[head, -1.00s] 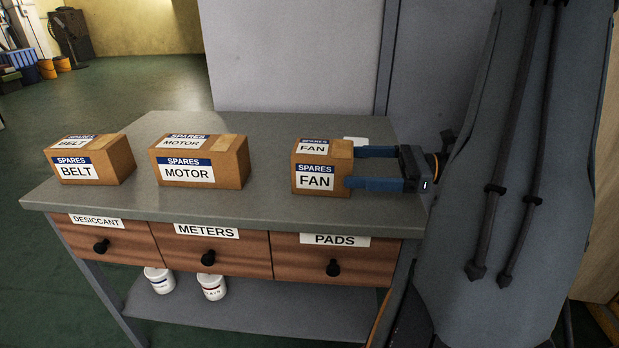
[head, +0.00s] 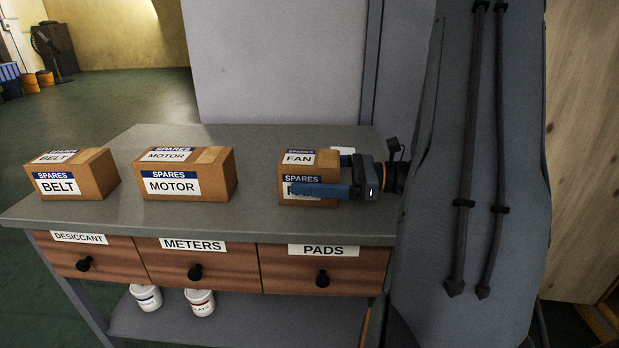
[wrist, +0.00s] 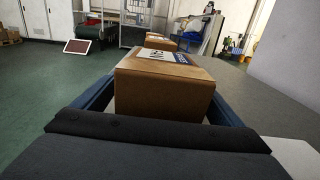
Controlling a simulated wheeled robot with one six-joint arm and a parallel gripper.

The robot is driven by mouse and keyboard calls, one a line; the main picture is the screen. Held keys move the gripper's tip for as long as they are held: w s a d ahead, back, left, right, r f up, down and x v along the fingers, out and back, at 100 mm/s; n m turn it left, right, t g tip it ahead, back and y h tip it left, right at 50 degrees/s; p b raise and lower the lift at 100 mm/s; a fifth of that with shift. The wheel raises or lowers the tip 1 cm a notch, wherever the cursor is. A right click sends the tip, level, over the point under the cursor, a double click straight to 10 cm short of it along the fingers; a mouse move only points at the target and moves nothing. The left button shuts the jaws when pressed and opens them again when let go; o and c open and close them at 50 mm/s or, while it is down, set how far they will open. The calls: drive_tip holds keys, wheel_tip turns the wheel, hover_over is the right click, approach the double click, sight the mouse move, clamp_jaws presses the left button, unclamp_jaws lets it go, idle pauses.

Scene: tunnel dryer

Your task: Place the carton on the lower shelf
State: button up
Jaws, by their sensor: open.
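Three brown cartons stand in a row on the grey table top (head: 260,222). The BELT carton (head: 95,176) is at the left, the MOTOR carton (head: 218,178) in the middle and the FAN carton (head: 328,160) at the right. My gripper (head: 322,175) is open at the FAN carton, with one blue finger across its front label and the other at its back. In the wrist view the FAN carton (wrist: 165,92) sits between the two fingers. Contact cannot be told. The lower shelf (head: 240,322) is grey and lies under the drawers.
Two white tubs, one (head: 146,297) and another (head: 200,302), stand on the left of the lower shelf; its visible right part is clear. Drawers labelled DESICCANT (head: 110,259), METERS (head: 222,272) and PADS (head: 345,269) are shut above it.

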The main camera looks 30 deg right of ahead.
drive_tip(key=c, duration=1.9)
wheel_tip(320, 180, up, 10)
drive_tip(key=shift+r+p, duration=0.15)
drive_tip(key=shift+p, duration=0.8)
drive_tip(key=s+r+p, duration=0.1)
drive_tip(key=r+p, duration=0.2)
drive_tip(key=s+r+p, duration=0.1)
drive_tip(key=r+p, duration=0.2)
drive_tip(key=r, duration=0.1)
drive_tip(key=s+r+p, duration=0.1)
drive_tip(key=r+p, duration=0.2)
drive_tip(key=p, duration=0.1)
drive_tip(key=shift+r, duration=0.25)
